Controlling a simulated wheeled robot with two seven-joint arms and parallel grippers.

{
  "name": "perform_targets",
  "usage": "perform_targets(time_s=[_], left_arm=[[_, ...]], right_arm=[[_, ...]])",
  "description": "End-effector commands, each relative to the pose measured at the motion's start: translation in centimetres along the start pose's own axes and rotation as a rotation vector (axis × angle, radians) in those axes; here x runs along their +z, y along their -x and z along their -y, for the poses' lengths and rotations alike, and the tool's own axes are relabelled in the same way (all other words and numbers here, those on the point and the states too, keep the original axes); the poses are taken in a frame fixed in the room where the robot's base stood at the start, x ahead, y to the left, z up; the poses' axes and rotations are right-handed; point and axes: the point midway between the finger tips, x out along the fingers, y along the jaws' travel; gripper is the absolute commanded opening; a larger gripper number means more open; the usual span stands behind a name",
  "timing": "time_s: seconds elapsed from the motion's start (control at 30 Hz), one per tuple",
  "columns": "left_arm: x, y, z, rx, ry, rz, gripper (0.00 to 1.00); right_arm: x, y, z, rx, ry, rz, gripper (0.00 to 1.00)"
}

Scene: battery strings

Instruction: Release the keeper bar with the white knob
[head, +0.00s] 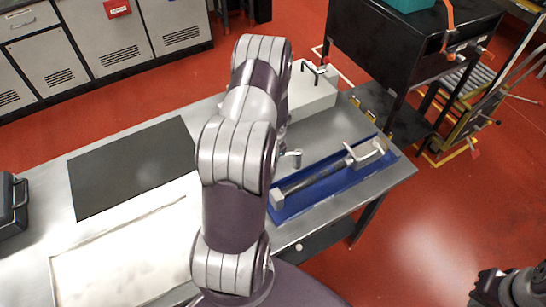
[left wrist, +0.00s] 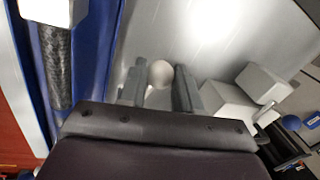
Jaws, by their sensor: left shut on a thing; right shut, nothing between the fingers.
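In the left wrist view, the white knob (left wrist: 160,71) is round and sits between the two dark fingers of my left gripper (left wrist: 159,82), which is shut on it. A bare grey metal surface lies behind it. In the head view my left arm hides most of this spot; only a small grey piece (head: 291,157) shows beside the arm, and I cannot tell what it is. I cannot make out the keeper bar clearly in either view. My right gripper (head: 488,287) is shut and empty at the lower right, away from the table.
A blue tray (head: 305,199) holds a dark bar with pale end pieces; the tray (left wrist: 103,60) is close left of my left gripper. A pale box (head: 312,100) stands at the table's back. A dark mat (head: 130,165) lies left. A black bench (head: 400,55) stands beyond.

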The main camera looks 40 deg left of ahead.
Motion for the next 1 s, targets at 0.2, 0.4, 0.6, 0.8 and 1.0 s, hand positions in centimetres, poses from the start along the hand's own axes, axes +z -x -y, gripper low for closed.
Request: perform_targets(time_s=[0.2, 0.4, 0.6, 0.8, 1.0], left_arm=[[0.02, 0.05, 0.86, -0.004, -0.038, -0.013, 0.00], [-0.03, 0.04, 1.12, -0.007, -0.046, -0.018, 0.00], [-0.13, 0.11, 1.24, -0.009, -0.045, -0.021, 0.00], [-0.10, 0.10, 1.21, -0.008, -0.044, -0.020, 0.58], [0.07, -0.01, 0.99, -0.004, -0.045, -0.014, 0.58]], right_arm=[[-0.04, 0.33, 0.00, 0.000, 0.000, 0.000, 0.00], [-0.04, 0.35, 0.00, 0.000, 0.000, 0.000, 0.00], [-0.04, 0.34, 0.00, 0.000, 0.000, 0.000, 0.00], [-0.04, 0.35, 0.00, 0.000, 0.000, 0.000, 0.00], [-0.04, 0.34, 0.00, 0.000, 0.000, 0.000, 0.00]])
